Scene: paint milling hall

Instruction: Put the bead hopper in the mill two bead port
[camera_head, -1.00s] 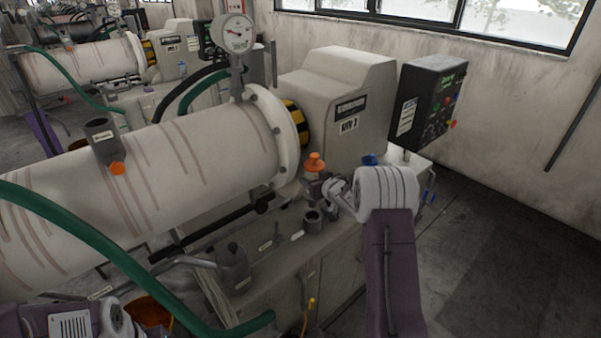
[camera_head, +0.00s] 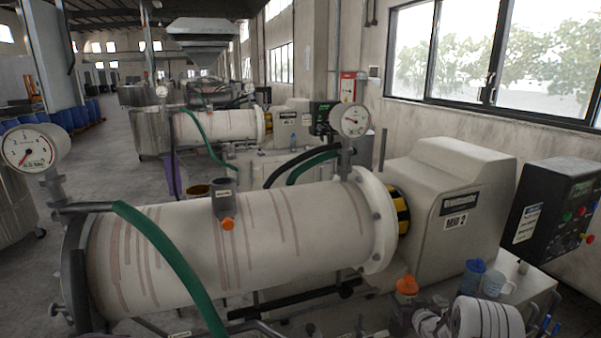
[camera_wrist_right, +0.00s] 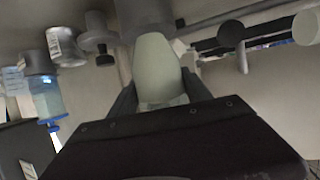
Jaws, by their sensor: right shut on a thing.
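Mill two (camera_head: 455,215) is a long pale drum with brown streaks and a housing labelled "Mill 2". A dark grey port cup (camera_head: 223,190) stands on its drum, with an orange knob (camera_head: 228,224) on its side. My right gripper (camera_head: 428,320) is low in front of the mill, partly cut off by the picture's bottom edge. In the right wrist view its dark fingers (camera_wrist_right: 157,95) are shut on a pale rounded thing (camera_wrist_right: 158,62). I cannot tell for sure that this is the bead hopper. An orange-topped item (camera_head: 407,287) is just beyond the gripper. My left gripper is not in view.
A pressure gauge (camera_head: 350,121) rises behind the drum and another (camera_head: 28,148) stands at left. A green hose (camera_head: 170,260) crosses the drum. A blue bottle (camera_head: 472,277) and a pale mug (camera_head: 497,284) stand near the control box (camera_head: 555,205).

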